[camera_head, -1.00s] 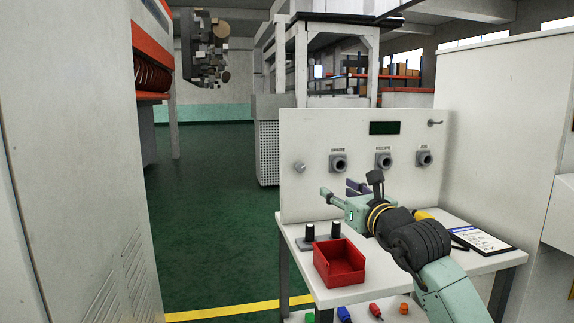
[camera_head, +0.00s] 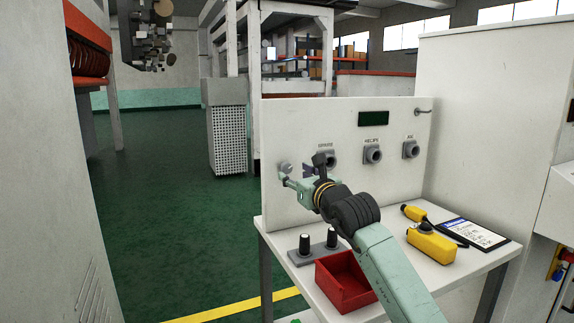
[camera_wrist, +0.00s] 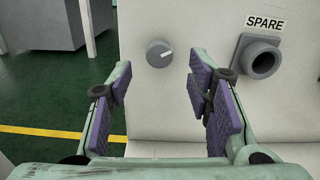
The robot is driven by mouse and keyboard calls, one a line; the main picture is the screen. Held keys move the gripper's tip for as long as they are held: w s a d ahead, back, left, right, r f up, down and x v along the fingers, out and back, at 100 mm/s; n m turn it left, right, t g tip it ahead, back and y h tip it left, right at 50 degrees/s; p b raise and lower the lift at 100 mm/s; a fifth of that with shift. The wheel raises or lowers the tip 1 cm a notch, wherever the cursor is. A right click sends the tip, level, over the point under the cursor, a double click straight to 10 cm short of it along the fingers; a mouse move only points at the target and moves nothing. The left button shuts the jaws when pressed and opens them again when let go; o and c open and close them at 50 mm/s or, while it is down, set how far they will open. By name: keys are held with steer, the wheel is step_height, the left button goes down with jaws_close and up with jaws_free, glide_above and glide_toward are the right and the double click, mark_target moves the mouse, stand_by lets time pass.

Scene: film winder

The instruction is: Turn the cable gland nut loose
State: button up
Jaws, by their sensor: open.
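Three grey cable glands sit in a row on the upright white panel (camera_head: 300,125). The left one, labelled SPARE (camera_wrist: 262,57), is partly covered by my arm in the head view. The middle gland (camera_head: 373,155) and the right gland (camera_head: 410,149) are clear. A small round grey knob (camera_wrist: 159,53) with a white mark sits left of the SPARE gland. My gripper (camera_wrist: 160,78) is open and empty, facing the panel. In the wrist view the knob shows between its fingertips, and the SPARE gland lies right of the right finger. The gripper appears apart from the panel.
A dark display (camera_head: 373,118) and a small hook (camera_head: 424,112) are higher on the panel.

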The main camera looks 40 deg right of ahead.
mark_target(288, 169)
steer(key=p+x, duration=0.1)
steer(key=x, duration=0.4)
steer(key=shift+w, duration=0.15)
steer(key=shift+c, duration=0.6)
jaws_close()
